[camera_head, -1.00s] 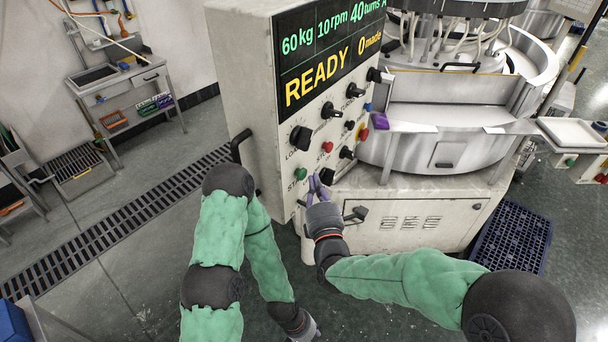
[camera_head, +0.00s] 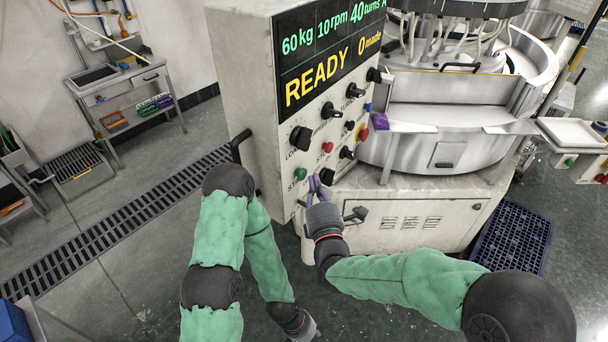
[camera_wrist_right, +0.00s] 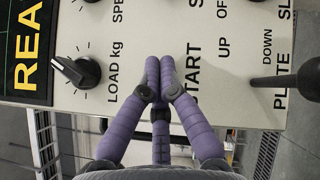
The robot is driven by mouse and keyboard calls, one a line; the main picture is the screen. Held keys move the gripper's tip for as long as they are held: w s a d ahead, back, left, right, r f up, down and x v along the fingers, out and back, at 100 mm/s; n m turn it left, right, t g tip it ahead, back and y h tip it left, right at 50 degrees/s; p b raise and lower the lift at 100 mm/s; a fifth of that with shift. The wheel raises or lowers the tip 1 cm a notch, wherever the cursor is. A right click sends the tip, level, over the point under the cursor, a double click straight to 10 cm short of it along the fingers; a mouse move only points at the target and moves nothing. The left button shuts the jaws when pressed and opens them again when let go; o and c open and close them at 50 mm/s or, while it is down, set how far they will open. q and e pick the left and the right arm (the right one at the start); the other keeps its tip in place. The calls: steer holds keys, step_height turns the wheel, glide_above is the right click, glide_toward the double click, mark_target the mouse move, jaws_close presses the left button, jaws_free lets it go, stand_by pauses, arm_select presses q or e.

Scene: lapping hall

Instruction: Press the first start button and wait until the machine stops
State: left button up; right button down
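The pale machine's control panel (camera_head: 318,115) has a screen (camera_head: 330,58) reading 60 kg, 10 rpm, 40 turns, READY and 0 made. A green button (camera_head: 300,174) is low on the panel, with a partly visible label beginning "ST". My right gripper (camera_head: 316,182) is in front of the panel's lower part, just right of the green button in the head view. In the right wrist view its purple fingers (camera_wrist_right: 160,62) are together, empty, beside the START label (camera_wrist_right: 193,80); they hide the button. Contact cannot be told. My left gripper (camera_head: 314,334) hangs low, mostly cut off.
A red button (camera_head: 328,147) and black knobs (camera_head: 301,138) are close by on the panel. A black lever (camera_wrist_right: 285,82) sticks out at the right in the wrist view. Another green button (camera_head: 570,162) is on equipment farther right. A blue crate (camera_head: 512,238) stands on the floor.

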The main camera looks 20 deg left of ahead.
steer(key=shift+a, duration=0.15)
steer(key=shift+w+a, duration=0.1)
steer(key=shift+a, duration=0.2)
steer(key=shift+w+a+b, duration=0.1)
steer(key=shift+a+b, duration=0.3)
stand_by(0.8)
steer(key=shift+d, duration=0.2)
steer(key=shift+s+d, duration=0.2)
steer(key=shift+d, duration=0.45)
steer(key=shift+d, duration=0.1)
steer(key=d, duration=0.2)
steer(key=s+d+b, duration=0.1)
steer(key=d, duration=0.1)
steer(key=shift+s+d, duration=0.15)
steer(key=shift+d, duration=0.2)
stand_by(1.4)
